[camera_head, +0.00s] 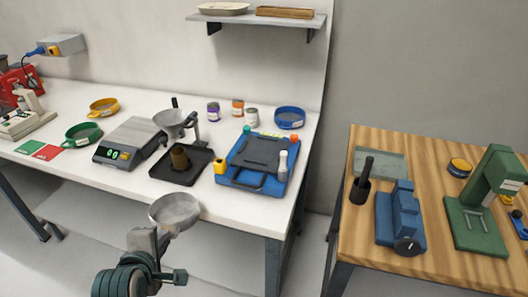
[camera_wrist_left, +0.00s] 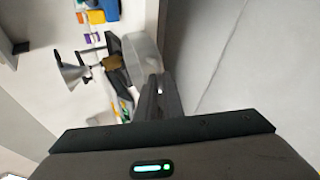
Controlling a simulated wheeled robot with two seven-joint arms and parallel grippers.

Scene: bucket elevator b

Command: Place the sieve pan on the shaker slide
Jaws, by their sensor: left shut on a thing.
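The sieve pan (camera_head: 175,207) is a round, pale grey, shallow pan with a mesh-like floor. My left gripper (camera_head: 160,238) is shut on its near edge and holds it in front of the white bench's front edge. In the left wrist view the pan (camera_wrist_left: 142,56) shows as a pale translucent shape beyond the gripper fingers (camera_wrist_left: 156,98). What looks like the shaker is a blue base (camera_head: 232,178) on the bench, right of and beyond the pan. A dark grey slide plate (camera_head: 260,152) lies on top of it, apart from the pan. My right gripper is not in view.
A black tray (camera_head: 195,174) with a brown cup and a funnel stand (camera_head: 172,122) are left of the blue base. A scale (camera_head: 128,142), coloured sieves and several small jars share the white bench. A wooden table (camera_head: 350,235) with machines stands right, across a gap.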

